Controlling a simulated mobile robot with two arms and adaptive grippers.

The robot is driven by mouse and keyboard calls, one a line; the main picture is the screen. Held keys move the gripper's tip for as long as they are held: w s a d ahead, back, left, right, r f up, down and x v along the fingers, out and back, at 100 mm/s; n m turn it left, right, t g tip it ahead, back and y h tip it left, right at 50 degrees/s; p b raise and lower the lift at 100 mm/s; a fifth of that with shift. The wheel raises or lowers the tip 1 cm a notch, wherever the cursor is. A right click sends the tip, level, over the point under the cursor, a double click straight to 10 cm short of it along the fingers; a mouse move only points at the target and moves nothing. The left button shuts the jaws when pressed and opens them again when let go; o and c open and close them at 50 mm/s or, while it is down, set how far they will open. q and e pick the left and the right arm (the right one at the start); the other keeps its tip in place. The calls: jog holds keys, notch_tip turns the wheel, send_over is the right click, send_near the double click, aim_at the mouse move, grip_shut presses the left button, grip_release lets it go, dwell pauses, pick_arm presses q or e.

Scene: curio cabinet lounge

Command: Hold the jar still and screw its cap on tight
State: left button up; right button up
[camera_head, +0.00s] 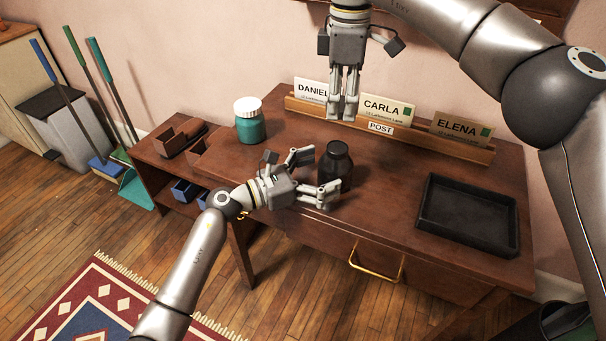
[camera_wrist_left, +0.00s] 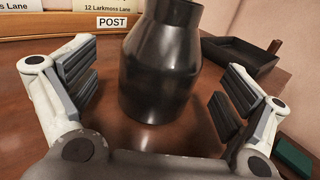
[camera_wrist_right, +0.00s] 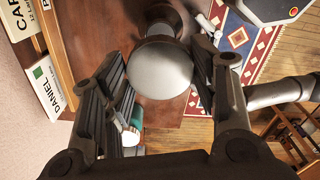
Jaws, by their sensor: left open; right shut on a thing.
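The jar (camera_head: 336,170) is dark and glossy with a narrower neck, and stands upright on the desk. My left gripper (camera_head: 318,175) is open at the jar. In the left wrist view the jar (camera_wrist_left: 160,75) stands between its spread fingers (camera_wrist_left: 155,95), with gaps on both sides; its top is cut off. My right gripper (camera_head: 344,115) points down above and behind the jar. In the right wrist view its fingers (camera_wrist_right: 160,75) are shut on the round grey cap (camera_wrist_right: 160,68). A dark form just past the cap looks like the jar, partly hidden. The cap is apart from the jar.
A teal jar with a white lid (camera_head: 249,122) stands at the desk's left. A card rack (camera_head: 400,137) runs along the back. An empty black tray (camera_head: 470,214) lies at the right. Bare desk lies between jar and tray. A wooden organiser (camera_head: 175,138) stands far left.

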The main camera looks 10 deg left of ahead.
aim_at(336, 166)
pick_arm(q)
jog(key=shift+x, duration=1.8)
jog(key=c, duration=1.6)
jog(key=shift+o, duration=0.2)
